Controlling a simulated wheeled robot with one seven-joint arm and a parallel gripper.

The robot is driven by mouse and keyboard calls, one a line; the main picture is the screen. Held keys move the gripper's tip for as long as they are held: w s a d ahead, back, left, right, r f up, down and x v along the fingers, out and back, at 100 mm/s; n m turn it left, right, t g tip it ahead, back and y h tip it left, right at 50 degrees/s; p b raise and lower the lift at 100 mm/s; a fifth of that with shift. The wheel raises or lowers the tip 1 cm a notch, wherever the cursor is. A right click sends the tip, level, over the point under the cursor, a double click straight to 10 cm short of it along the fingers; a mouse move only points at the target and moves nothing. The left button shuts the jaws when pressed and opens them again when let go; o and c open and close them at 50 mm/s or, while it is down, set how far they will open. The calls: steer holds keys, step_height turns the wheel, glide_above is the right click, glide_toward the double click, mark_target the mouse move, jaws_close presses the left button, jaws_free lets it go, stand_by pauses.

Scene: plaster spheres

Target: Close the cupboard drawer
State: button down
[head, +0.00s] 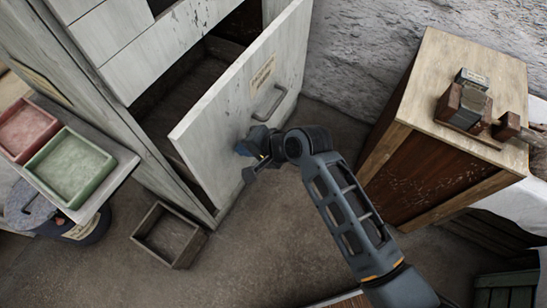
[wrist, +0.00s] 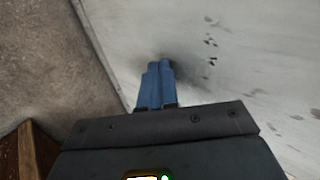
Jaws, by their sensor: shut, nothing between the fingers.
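The cupboard (head: 105,45) is a pale, worn wooden unit. Its large lower drawer (head: 215,120) is pulled well out, and its dark inside shows behind the front panel. The front carries a label and a metal handle (head: 268,103). My gripper (head: 243,149) is at the outer face of the drawer front, below and left of the handle. In the wrist view its blue fingers (wrist: 158,80) are together and empty, pointing at the pale panel (wrist: 245,60) with a dark shadow at the tips. The tips are at or very near the panel; I cannot tell whether they touch.
A wooden cabinet (head: 440,160) with a dark block-like tool (head: 465,103) on top stands at right. A small empty wooden box (head: 168,236) lies on the floor below the drawer. Red (head: 25,130) and green (head: 70,167) trays sit on a left shelf.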

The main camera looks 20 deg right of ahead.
steer(key=w+a+b, duration=0.1)
steer(key=w+a, duration=0.7)
steer(key=shift+w+a+b, duration=0.3)
steer(key=shift+b, duration=0.1)
steer(key=shift+a+r, duration=0.1)
steer(key=shift+r, duration=0.05)
